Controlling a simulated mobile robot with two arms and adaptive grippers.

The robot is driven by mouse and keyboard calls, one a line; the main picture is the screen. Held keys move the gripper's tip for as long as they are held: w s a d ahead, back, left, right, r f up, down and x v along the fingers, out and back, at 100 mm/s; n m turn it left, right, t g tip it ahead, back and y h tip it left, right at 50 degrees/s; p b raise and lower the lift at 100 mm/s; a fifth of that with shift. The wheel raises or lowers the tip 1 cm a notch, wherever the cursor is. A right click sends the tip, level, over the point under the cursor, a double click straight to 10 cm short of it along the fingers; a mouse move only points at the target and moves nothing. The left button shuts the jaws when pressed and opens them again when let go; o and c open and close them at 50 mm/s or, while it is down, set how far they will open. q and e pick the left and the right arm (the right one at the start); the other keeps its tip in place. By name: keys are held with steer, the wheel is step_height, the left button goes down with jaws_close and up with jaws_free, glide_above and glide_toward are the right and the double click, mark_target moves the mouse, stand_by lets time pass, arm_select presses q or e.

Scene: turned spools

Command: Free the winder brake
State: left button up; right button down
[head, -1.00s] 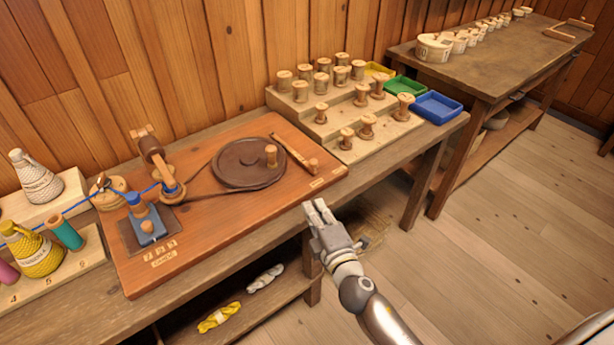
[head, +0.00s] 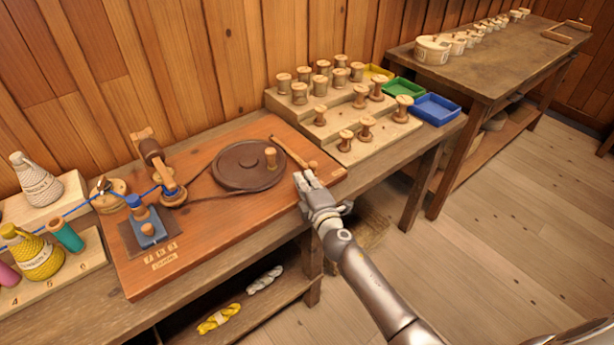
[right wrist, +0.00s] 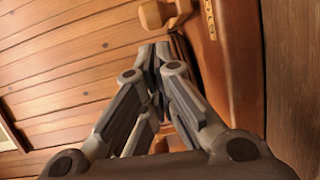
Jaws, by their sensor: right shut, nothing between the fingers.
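The winder board (head: 215,215) lies on the bench with a dark round drive wheel (head: 240,166) and its peg handle (head: 270,157). The brake lever (head: 288,150) is a slim wooden bar slanting beside the wheel's right side, with a small knob at its near end. My right gripper (head: 304,178) is shut and empty at the board's front right edge, just short of the knob. In the right wrist view its closed fingers (right wrist: 155,55) point towards a wooden knob (right wrist: 158,14), apart from it as far as I can tell.
A stepped rack (head: 330,125) of spools stands right of the board, with yellow, green and blue trays (head: 436,107) beside it. A blue thread runs from the left to the winder spindle (head: 155,160). Yarn cones stand far left. The air in front of the bench is clear.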

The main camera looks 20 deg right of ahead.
steer(key=shift+w+d, duration=0.5)
steer(key=shift+d, duration=0.05)
steer(key=shift+w+d+f+n+y, duration=0.1)
steer(key=shift+w+d+n+y, duration=0.1)
steer(key=shift+d+n+y, duration=0.35)
steer(key=shift+w+d+n+y, duration=0.15)
steer(key=shift+d+n+y, duration=0.15)
steer(key=shift+y, duration=0.35)
steer(key=w+d, duration=0.1)
steer(key=d, duration=0.1)
steer(key=d+n+y+b, duration=0.1)
steer(key=d, duration=0.1)
steer(key=w+d+y+b, duration=0.1)
steer(key=d, duration=0.1)
steer(key=shift+w+d+g, duration=0.3)
steer(key=shift+d+g, duration=0.1)
steer(key=shift+w+d, duration=0.15)
steer(key=shift+d, duration=0.1)
